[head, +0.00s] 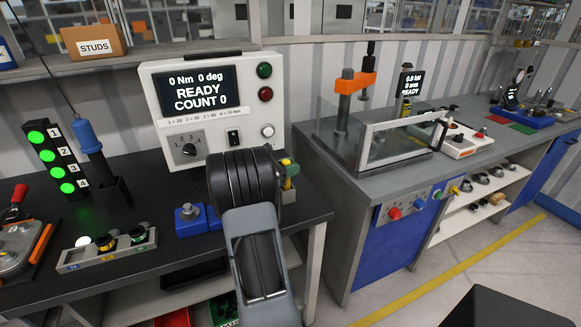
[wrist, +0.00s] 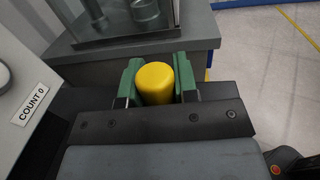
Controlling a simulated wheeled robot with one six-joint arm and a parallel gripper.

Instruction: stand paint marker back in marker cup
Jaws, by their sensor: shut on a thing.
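My gripper (wrist: 158,75) is shut on a yellow, round-ended cylinder, which I take to be the paint marker (wrist: 154,86); it sits between the green fingers in the wrist view. In the head view my gripper (head: 292,170) is at the right end of the black bench, mostly behind my arm. A small yellow part of the marker (head: 286,161) shows there. The marker's lower part is hidden.
A white control box (head: 207,110) stands close left of my gripper. A blue-handled tool (head: 88,137) stands in a black holder, behind a tray of sockets (head: 108,250). A blue block (head: 191,220) lies nearby. The grey press bench (head: 365,185) is to the right, across a gap.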

